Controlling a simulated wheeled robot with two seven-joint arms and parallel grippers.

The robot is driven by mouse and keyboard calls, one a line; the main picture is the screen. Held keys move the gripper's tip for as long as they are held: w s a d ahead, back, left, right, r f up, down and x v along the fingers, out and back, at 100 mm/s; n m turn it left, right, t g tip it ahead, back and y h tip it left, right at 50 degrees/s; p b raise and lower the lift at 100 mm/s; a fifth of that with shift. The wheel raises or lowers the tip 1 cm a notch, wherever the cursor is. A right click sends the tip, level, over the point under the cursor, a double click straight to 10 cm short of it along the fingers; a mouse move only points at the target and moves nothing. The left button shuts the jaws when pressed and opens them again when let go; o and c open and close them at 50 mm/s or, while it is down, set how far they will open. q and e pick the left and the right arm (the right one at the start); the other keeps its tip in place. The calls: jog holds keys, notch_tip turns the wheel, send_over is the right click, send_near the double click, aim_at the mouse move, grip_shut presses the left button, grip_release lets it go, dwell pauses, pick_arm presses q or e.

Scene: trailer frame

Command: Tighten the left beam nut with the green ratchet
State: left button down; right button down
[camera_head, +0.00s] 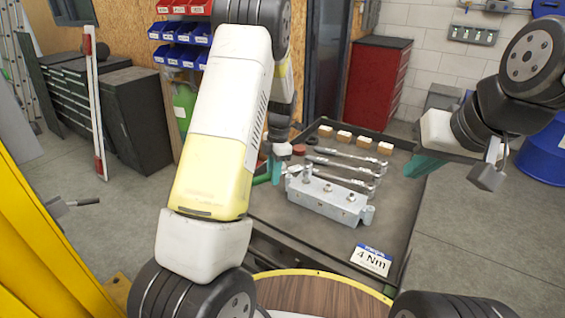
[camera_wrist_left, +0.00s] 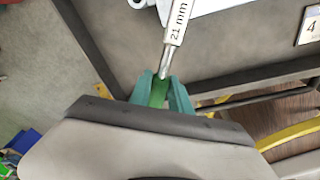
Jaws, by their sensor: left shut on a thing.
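The metal beam (camera_head: 322,201) lies on the dark cart top, with several nuts along its upper face. The left beam nut (camera_head: 307,174) is at its left end. My left gripper (camera_head: 277,170) is just left of the beam. In the left wrist view its teal fingers (camera_wrist_left: 161,94) are shut on the green handle (camera_wrist_left: 159,91) of the ratchet, whose silver shaft is marked 21 mm (camera_wrist_left: 177,22). The ratchet head is outside that view, so I cannot tell whether it sits on the nut.
Several silver ratchets (camera_head: 346,167) lie behind the beam, with small wooden blocks (camera_head: 344,136) at the back of the cart (camera_head: 395,215). A 4 Nm sign (camera_head: 370,260) stands at the front right. A red cabinet (camera_head: 378,85) stands behind.

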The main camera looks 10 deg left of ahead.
pick_arm(q)
jog(key=shift+f, duration=0.3)
jog(key=shift+f, duration=0.75)
jog(key=shift+f, duration=0.1)
jog(key=c, duration=1.9)
grip_release()
jog(key=shift+c, duration=0.2)
grip_shut()
